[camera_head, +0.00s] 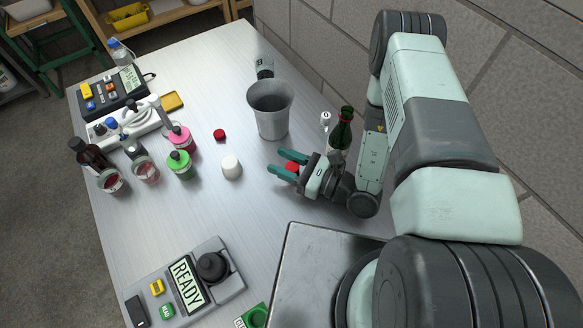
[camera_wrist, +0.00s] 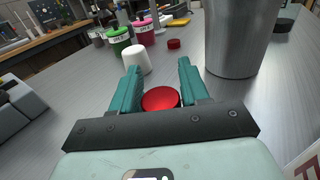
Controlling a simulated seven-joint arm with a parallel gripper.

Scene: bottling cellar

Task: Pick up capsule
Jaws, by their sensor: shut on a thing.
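A red round capsule (camera_head: 292,168) sits between the two teal fingers of my gripper (camera_head: 277,161), over the table right of the white cap. In the wrist view the capsule (camera_wrist: 160,99) shows as a glossy red disc between the fingers (camera_wrist: 158,72), close to the palm. My gripper is shut on it, and the fingers hide part of its sides. I cannot tell whether it touches the tabletop. A second, smaller-looking red piece (camera_head: 219,135) lies on the table farther back; it also shows in the wrist view (camera_wrist: 174,44).
A grey metal bucket (camera_head: 270,112) stands just behind my gripper. A white cap (camera_head: 231,168) is to the left. A green bottle (camera_head: 341,132) stands close to my wrist. Several small bottles and jars crowd the left side. A READY panel (camera_head: 187,284) is in front.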

